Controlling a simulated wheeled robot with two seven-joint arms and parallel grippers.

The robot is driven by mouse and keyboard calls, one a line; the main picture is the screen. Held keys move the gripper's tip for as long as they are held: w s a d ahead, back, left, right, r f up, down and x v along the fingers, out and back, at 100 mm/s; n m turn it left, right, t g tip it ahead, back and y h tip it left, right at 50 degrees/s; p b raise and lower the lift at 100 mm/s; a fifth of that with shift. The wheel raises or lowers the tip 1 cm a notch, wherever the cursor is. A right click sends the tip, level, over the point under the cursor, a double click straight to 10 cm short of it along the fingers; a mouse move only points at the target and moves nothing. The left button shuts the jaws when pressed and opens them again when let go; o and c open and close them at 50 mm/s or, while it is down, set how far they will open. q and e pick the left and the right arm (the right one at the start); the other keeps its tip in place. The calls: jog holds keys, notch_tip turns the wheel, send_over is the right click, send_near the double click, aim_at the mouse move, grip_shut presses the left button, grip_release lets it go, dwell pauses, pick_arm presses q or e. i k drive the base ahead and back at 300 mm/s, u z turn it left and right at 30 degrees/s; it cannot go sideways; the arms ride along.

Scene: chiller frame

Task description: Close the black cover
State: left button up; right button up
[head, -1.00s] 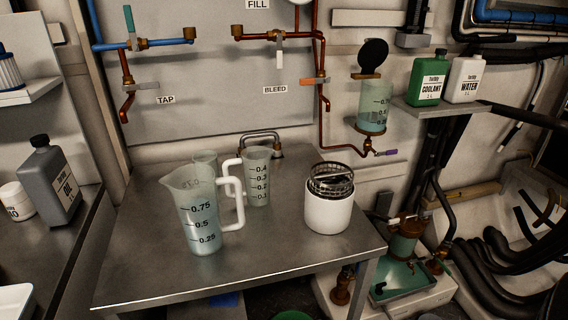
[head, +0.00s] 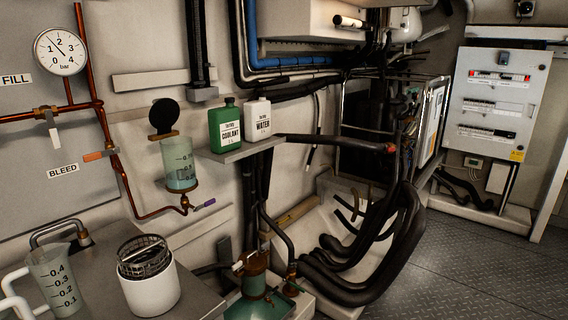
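The black cover (head: 164,116) is a round disc standing upright, tilted open above the brass rim of a clear graduated cylinder (head: 181,165) on the wall. The cylinder holds a pale greenish liquid. A copper pipe and a valve with a purple handle (head: 204,204) sit at its lower end. Neither of my grippers shows in the head view.
A shelf right of the cylinder holds a green coolant bottle (head: 225,126) and a white water bottle (head: 257,119). Below left, a metal table (head: 196,296) carries a measuring jug (head: 56,280) and a white pot with a wire basket (head: 149,285). Black hoses (head: 366,258) hang at right; floor is clear.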

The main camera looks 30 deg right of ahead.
aim_at(164, 112)
jog(key=z, duration=0.65)
jog(key=i, duration=0.1)
jog(key=u, duration=0.1)
jog(key=k, duration=0.5)
jog(key=z, duration=1.3)
jog(key=i, duration=1.1)
jog(key=u, duration=0.75)
jog(key=i, duration=0.8)
jog(key=u, duration=0.95)
